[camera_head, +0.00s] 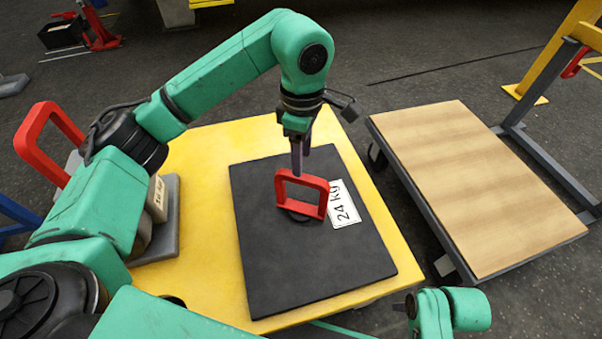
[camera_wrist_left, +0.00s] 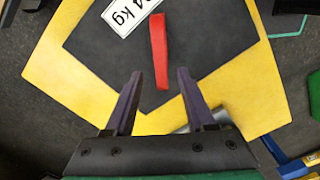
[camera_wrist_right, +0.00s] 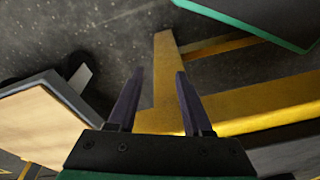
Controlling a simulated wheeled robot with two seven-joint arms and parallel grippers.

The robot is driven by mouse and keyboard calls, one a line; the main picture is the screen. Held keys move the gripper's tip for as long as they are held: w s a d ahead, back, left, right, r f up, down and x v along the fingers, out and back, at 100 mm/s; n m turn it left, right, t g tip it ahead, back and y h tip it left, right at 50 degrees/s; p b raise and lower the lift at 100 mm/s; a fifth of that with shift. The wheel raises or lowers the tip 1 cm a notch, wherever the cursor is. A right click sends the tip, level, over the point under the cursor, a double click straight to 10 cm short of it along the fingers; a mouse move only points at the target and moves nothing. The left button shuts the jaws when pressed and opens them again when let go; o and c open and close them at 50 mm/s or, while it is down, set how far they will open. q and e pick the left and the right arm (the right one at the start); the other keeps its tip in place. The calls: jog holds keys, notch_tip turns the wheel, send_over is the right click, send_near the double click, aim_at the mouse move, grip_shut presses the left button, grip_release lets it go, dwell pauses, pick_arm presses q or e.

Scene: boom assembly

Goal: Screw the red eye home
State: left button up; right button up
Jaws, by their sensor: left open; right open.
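The red eye (camera_head: 301,194) is a square red loop standing upright on a black plate (camera_head: 310,255) marked 24 kg. In the left wrist view the red eye (camera_wrist_left: 158,50) shows from above as a narrow bar, ahead of and between the fingers. My left gripper (camera_head: 300,165) points down over the red eye, with its fingers at the top bar; whether they touch it cannot be told. It is open in the left wrist view (camera_wrist_left: 157,95). My right gripper (camera_wrist_right: 154,95) is open and empty, away from the plate. The eye's foot is partly hidden by its frame.
The black plate lies on a yellow platform (camera_head: 205,250). A second red loop (camera_head: 45,140) stands at left on a grey block (camera_head: 165,215), partly behind my left arm. A cart with a wooden top (camera_head: 470,180) stands to the right, near a yellow post (camera_head: 555,50).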

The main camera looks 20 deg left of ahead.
aim_at(302, 176)
pick_arm(q)
notch_tip(302, 176, down, 6)
jog(key=shift+r+b, duration=0.2)
jog(key=shift+b, duration=0.15)
grip_shut()
pick_arm(e)
jog(key=r, duration=0.3)
jog(key=shift+s, duration=0.3)
pick_arm(q)
jog(key=shift+m, duration=0.3)
jog(key=shift+m, duration=0.8)
jog(key=m, duration=0.2)
jog(key=shift+m+b, duration=0.3)
jog(key=shift+m, duration=0.9)
jog(key=m, duration=0.3)
jog(key=shift+m, duration=0.6)
pick_arm(e)
jog(key=shift+w+a+r+t+y, duration=0.1)
jog(key=shift+w+a+t+y, duration=0.1)
jog(key=shift+a, duration=0.15)
jog(key=shift+w+a+r+t+y, duration=0.1)
jog(key=shift+a+t, duration=0.1)
jog(key=shift+a, duration=0.1)
